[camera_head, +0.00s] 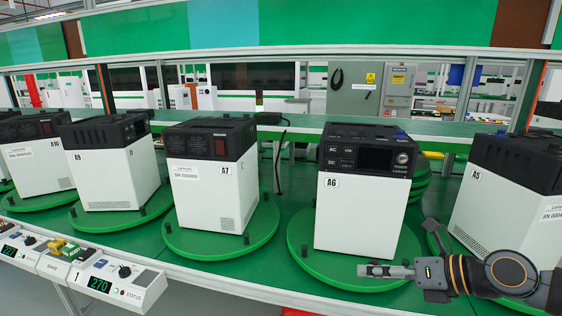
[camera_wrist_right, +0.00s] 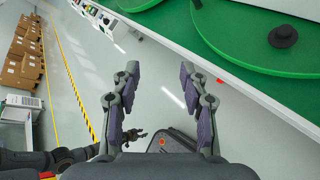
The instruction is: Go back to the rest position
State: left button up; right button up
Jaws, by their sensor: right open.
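My right gripper (camera_head: 388,270) is at the lower right of the head view, in front of the turntable with unit A6 (camera_head: 352,215). In the right wrist view my right gripper (camera_wrist_right: 159,75) is open, with its two fingers wide apart and nothing between them. Below it the wrist view shows grey floor, and the table edge lies to the right. A small dark shape like my left gripper (camera_wrist_right: 132,136) shows low in the wrist view, too small to tell its state. My left gripper does not show in the head view.
Units A7 (camera_head: 203,200), A9 (camera_head: 125,176) and A5 (camera_head: 487,220) stand upright on green turntables along the line. A control panel with displays (camera_head: 100,284) is at the lower left.

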jog(key=w+d+m+t+h, duration=0.45)
jog(key=m+t, duration=0.55)
jog(key=m, duration=0.7)
jog(key=s+d+f+m+g+h, duration=0.35)
jog(key=d+f+m+h, duration=0.4)
jog(key=f+m, duration=0.35)
jog(key=s+a+f+m+g+y, duration=0.1)
jog(key=s+a+f+m+g, duration=0.35)
jog(key=s+f, duration=0.45)
jog(key=s+a+f+m+g+y, duration=0.1)
jog(key=s+a+f+m+g, duration=0.45)
jog(key=s, duration=0.45)
jog(key=s+d+f+g+p, duration=0.1)
jog(key=d+f+p, duration=0.15)
jog(key=f, duration=0.75)
jog(key=s+d+f+g+p, duration=0.1)
jog(key=d+f+p, duration=0.15)
jog(key=f, duration=0.75)
pick_arm(q)
notch_tip(320, 180, up, 11)
jog(key=s+p, duration=0.1)
jog(key=p, duration=0.5)
jog(key=shift+s, duration=0.15)
pick_arm(e)
jog(key=s+f, duration=0.6)
jog(key=s, duration=0.3)
jog(key=s+f, duration=0.6)
jog(key=s, duration=0.4)
jog(key=shift+d+f+g, duration=0.4)
jog(key=shift+g, duration=0.05)
